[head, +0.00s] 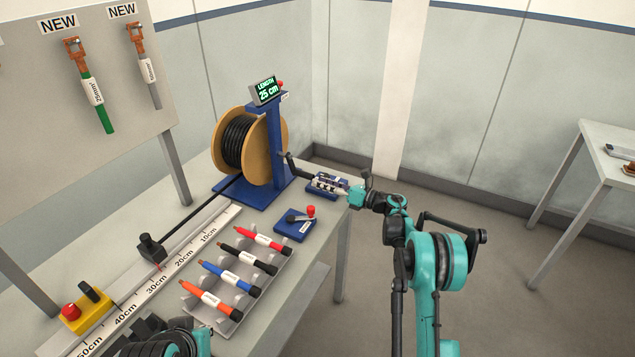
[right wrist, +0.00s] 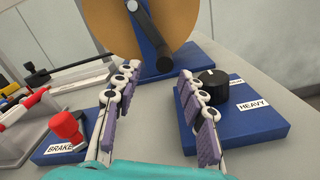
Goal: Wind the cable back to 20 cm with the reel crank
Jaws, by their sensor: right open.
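The wooden reel (head: 263,148) with black cable stands on a blue stand; its display (head: 266,91) reads LENGTH 25 cm. The black cable (head: 200,211) runs from the reel along the ruler (head: 147,296) to a black end block (head: 152,248), between the 20cm and 30cm marks. The black crank (head: 292,164) is on the reel's right face; its arm (right wrist: 151,36) also shows in the right wrist view. My right gripper (head: 320,184) is open and empty, facing the reel; in its wrist view the crank lies beyond the parted fingers (right wrist: 159,72). My left gripper is hidden; only teal and black parts show at bottom.
A blue BRAKE box (head: 295,226) with a red-knobbed lever and a blue HEAVY box (right wrist: 256,128) with a black dial (right wrist: 212,85) flank my right gripper. A rack (head: 217,322) holds several coloured markers. A yellow box (head: 84,313) with a red button stands near the ruler.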

